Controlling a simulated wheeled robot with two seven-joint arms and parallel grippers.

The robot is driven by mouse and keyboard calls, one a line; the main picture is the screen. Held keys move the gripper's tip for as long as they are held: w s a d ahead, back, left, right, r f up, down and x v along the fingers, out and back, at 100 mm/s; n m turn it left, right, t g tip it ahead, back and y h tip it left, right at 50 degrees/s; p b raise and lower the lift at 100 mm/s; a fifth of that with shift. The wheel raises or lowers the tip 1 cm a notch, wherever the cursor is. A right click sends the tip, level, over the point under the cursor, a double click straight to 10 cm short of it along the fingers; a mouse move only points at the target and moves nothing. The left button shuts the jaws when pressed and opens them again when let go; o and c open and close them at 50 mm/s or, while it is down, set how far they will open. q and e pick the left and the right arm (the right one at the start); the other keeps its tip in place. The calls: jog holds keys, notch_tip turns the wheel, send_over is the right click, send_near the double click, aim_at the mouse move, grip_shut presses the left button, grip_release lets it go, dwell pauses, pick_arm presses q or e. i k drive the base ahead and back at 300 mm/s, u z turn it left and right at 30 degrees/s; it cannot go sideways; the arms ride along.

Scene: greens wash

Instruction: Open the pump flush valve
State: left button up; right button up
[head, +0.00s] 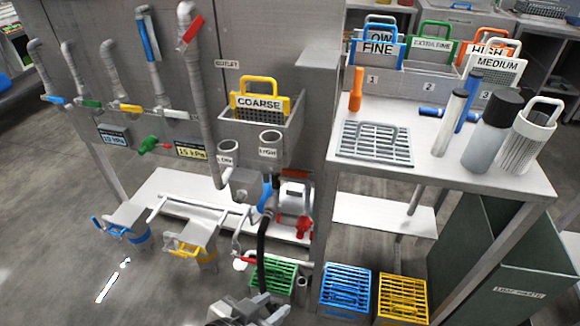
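A small pump (294,197) with a red top sits low under the bench, right of centre. A red valve handle (304,228) is on its right side. A blue lever (265,194) stands at its left. Another red lever (249,261) lies lower, on a thin pipe with a white knob. No readable label shows which of these is the flush valve. My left gripper (250,306) is at the bottom edge, partly cut off, below the pump and the lower red lever, apart from the valve handles. Its fingers are too unclear to tell open from shut. My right gripper is not in view.
A black hose (262,245) runs down from the pump toward my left gripper. Green (273,278), blue (345,290) and yellow (403,298) crates stand on the floor. The right bench (400,177) overhangs nearby. Floor at lower left is mostly clear.

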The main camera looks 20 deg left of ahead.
aim_at(285, 172)
jog(key=z, duration=1.45)
jog(key=i, duration=0.85)
jog(key=u, duration=2.7)
jog(key=i, duration=0.5)
jog(key=u, duration=0.1)
